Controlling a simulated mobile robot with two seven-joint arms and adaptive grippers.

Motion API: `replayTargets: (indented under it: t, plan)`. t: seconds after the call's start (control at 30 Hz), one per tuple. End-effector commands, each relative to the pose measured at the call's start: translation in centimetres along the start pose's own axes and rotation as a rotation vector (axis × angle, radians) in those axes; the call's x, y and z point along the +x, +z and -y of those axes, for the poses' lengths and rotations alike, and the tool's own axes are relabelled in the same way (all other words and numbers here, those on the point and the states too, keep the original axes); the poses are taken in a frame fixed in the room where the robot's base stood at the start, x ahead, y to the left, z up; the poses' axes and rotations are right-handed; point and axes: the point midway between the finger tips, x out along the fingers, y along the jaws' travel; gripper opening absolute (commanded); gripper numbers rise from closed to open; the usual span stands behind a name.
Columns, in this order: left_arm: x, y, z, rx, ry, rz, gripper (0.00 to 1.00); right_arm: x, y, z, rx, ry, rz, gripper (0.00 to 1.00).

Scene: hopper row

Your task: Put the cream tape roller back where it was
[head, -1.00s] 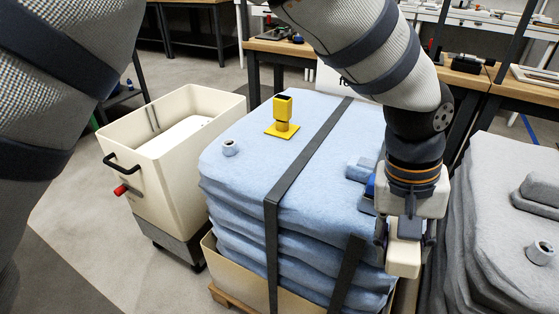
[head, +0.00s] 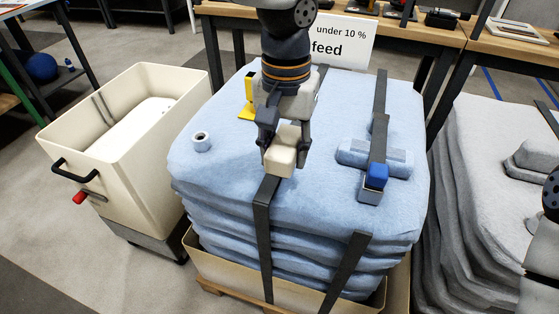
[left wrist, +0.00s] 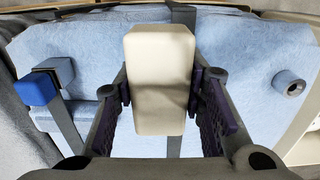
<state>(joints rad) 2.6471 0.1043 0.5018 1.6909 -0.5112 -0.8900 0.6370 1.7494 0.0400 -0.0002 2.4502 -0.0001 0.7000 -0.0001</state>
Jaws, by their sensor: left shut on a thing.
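The cream tape roller (head: 280,160) is a pale block with rounded edges. My left gripper (head: 284,154) is shut on it and holds it over the middle of the blue fabric stack (head: 225,172), near a dark strap. The head view does not clearly show whether there is a gap below the roller. In the left wrist view the roller (left wrist: 160,65) stands upright between the two finger pads of my left gripper (left wrist: 160,92). Its lower end is seen against the blue fabric and strap. My right gripper is not in view.
A blue-ended buckle (head: 377,176) and a small pale roll (head: 201,141) sit on the stack. A yellow fixture (head: 246,112) is partly hidden behind my left gripper. A cream bin (head: 125,170) stands left, a grey stack (head: 480,190) right, a "feed" sign (head: 340,40) behind.

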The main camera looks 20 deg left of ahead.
Motion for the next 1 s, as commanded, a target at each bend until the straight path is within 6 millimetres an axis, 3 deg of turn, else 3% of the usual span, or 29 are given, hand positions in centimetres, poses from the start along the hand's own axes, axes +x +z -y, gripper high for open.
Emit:
replayTargets:
  t: [0.03,0.27,0.43,0.77,0.8,0.87,1.0]
  plan:
    - [1.5,-0.6,0.5,-0.002,0.002,0.009,0.04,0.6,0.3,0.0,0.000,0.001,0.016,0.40]
    - [3.3,-2.1,1.9,-0.001,0.002,-0.001,0.04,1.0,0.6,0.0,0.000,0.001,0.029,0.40]
    - [6.4,-2.3,2.2,0.001,0.000,0.002,0.04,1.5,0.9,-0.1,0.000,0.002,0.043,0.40]
    - [6.8,-2.4,2.1,0.001,0.000,-0.006,0.04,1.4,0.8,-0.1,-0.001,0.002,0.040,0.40]
    - [6.8,-2.4,2.1,0.001,0.001,-0.005,0.41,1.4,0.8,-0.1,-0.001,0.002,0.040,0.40]
    - [6.8,-2.4,2.1,0.001,0.001,-0.005,0.55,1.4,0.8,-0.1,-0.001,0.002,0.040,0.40]
    - [6.8,-2.3,2.1,0.001,0.001,-0.005,0.57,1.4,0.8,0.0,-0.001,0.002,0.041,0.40]
